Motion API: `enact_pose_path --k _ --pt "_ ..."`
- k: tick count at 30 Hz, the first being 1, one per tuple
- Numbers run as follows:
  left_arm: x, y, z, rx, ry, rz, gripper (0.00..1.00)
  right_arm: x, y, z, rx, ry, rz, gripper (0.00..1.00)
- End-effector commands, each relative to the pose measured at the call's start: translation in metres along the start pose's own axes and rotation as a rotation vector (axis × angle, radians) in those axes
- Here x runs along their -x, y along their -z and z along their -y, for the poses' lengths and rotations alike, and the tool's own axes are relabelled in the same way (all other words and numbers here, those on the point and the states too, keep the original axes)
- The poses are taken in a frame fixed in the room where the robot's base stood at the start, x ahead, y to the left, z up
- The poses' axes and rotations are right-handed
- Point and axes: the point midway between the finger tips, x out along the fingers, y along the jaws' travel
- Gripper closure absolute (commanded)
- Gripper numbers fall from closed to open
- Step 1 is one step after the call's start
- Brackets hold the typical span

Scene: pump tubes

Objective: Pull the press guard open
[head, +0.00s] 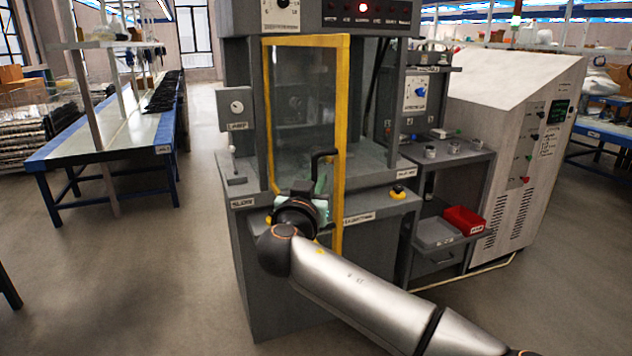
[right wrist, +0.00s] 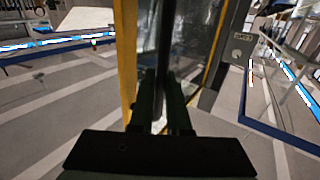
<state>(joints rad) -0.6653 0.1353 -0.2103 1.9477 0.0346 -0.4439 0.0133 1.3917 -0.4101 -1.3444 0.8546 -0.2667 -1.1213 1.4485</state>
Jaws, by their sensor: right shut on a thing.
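The press guard (head: 343,110) is a clear panel in a yellow frame on the front of the grey press. It stands swung out at its right side, and the press interior shows to its right. Its black bar handle (head: 314,158) is on the front face. My right gripper (head: 319,187) is shut on the lower part of the handle. In the right wrist view the two dark fingers (right wrist: 160,108) flank the handle, and the yellow frame (right wrist: 126,60) rises beside them. The handle's grasped stretch is partly hidden. My left gripper is not in view.
The press's grey base (head: 285,290) stands below the guard. A side shelf with a red bin (head: 464,220) and a large light cabinet (head: 510,130) stand to the right. A blue-edged workbench (head: 110,135) is at the left. Open floor lies between bench and press.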

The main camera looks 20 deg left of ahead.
Motion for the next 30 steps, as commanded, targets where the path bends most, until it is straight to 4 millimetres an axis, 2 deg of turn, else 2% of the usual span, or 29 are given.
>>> enact_pose_path --k 5,6,13,23,30 --pt "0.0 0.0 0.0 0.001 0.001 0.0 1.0 0.0 0.0 0.0 0.001 0.0 -0.001 1.0" --pt "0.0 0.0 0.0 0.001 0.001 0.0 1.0 0.0 0.0 0.0 0.001 0.0 -0.001 0.81" --pt "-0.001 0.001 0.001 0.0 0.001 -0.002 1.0 0.0 0.0 0.0 0.001 0.0 0.0 0.55" --pt "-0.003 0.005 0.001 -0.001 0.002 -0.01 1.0 0.002 0.0 0.001 0.0 0.001 0.0 0.55" --pt "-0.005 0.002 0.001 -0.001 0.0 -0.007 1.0 0.021 -0.002 0.0 -0.001 0.002 0.001 0.55"
